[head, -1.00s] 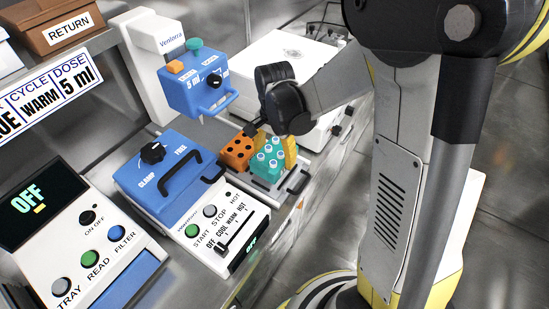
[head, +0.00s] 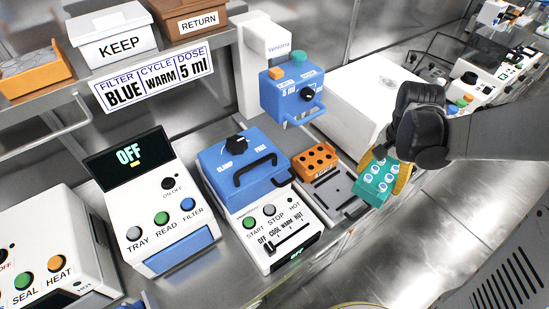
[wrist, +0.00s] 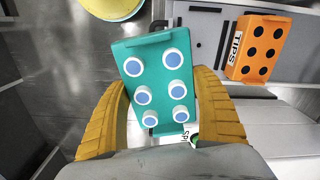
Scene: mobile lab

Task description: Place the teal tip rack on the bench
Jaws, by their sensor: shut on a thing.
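The teal tip rack (head: 376,186) holds several white tips with blue tops. My gripper (head: 388,182) is shut on it, with a yellow finger on each side. In the wrist view the teal rack (wrist: 150,58) sits tilted between the yellow fingers (wrist: 158,105). In the head view it is in the air at the right of the grey tray, near the bench's front edge, with floor behind it in the wrist view. The bench (head: 205,275) is a grey metal top running along the wall.
An orange tip rack (head: 316,160) stands at the back of the grey tray (head: 333,190), whose front is empty. A blue-lidded machine (head: 245,165) and an OFF-display reader (head: 150,205) stand to the left. A blue dispenser (head: 292,92) and white box (head: 360,88) stand behind.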

